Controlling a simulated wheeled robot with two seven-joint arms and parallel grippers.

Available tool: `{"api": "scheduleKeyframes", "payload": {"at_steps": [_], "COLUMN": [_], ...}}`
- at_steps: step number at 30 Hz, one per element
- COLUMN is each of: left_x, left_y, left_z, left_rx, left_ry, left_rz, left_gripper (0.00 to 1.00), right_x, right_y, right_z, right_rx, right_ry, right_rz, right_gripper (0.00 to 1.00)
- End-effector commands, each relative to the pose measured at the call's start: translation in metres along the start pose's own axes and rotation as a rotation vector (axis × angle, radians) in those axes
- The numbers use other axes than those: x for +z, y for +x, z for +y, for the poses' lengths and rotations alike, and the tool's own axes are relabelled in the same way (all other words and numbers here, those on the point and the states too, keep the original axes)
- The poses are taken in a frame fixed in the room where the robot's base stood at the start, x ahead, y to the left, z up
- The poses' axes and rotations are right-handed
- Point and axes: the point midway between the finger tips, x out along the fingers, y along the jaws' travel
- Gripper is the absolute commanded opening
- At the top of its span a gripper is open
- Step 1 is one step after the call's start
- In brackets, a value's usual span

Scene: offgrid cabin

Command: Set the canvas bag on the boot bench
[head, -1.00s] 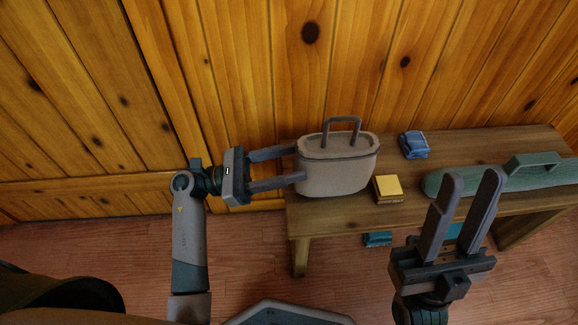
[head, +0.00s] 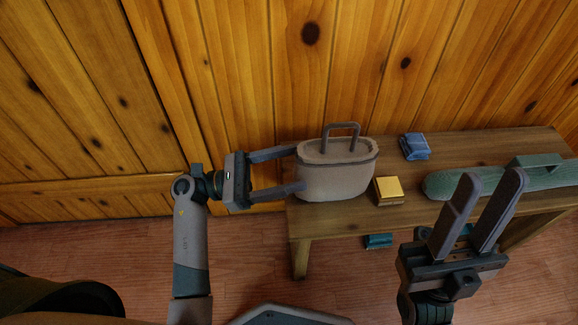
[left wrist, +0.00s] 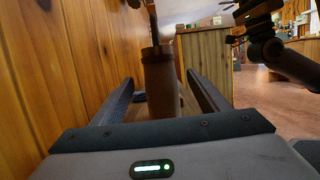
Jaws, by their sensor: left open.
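The beige canvas bag (head: 337,177) stands upright on the left end of the wooden boot bench (head: 400,217), its dark handle raised. My left gripper (head: 298,169) is open at the bag's left end, its fingertips at the bag's edge. In the left wrist view the bag (left wrist: 160,82) appears between the two spread fingers, with a gap on each side. My right gripper (head: 492,185) is open and empty, in front of the bench at the right.
A yellow-topped box (head: 388,190) sits just right of the bag. A blue folded item (head: 415,146) lies behind it. A green case (head: 510,178) covers the bench's right part. A teal item (head: 378,240) is below the bench. The plank wall (head: 240,80) rises behind.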

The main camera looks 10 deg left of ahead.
Motion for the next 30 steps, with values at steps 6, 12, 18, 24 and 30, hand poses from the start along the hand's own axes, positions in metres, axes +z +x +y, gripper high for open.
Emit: {"api": "scheduleKeyframes", "payload": {"at_steps": [6, 12, 18, 24, 30], "left_x": [0.001, 0.001, 0.001, 0.001, 0.002], "left_y": [-0.009, -0.038, -0.075, -0.105, -0.119], "left_z": [0.000, 0.000, 0.001, 0.000, 0.000], "left_rx": [0.001, 0.001, 0.001, 0.000, 0.001], "left_ry": [0.000, -0.001, -0.001, -0.001, 0.001], "left_rz": [0.004, 0.005, 0.004, 0.003, 0.001], "left_gripper": [0.68, 0.68, 0.68, 0.68, 0.68], "right_x": [0.003, 0.005, 0.006, 0.007, 0.007], "right_y": [0.000, -0.002, -0.003, -0.005, -0.006], "right_z": [-0.001, -0.003, -0.003, -0.004, -0.004], "right_rx": [-0.002, -0.003, -0.003, 0.000, 0.004], "right_ry": [0.004, 0.009, 0.010, 0.011, 0.011], "right_rz": [-0.024, -0.039, -0.051, -0.064, -0.067], "right_gripper": [0.31, 0.31, 0.31, 0.31, 0.31]}}
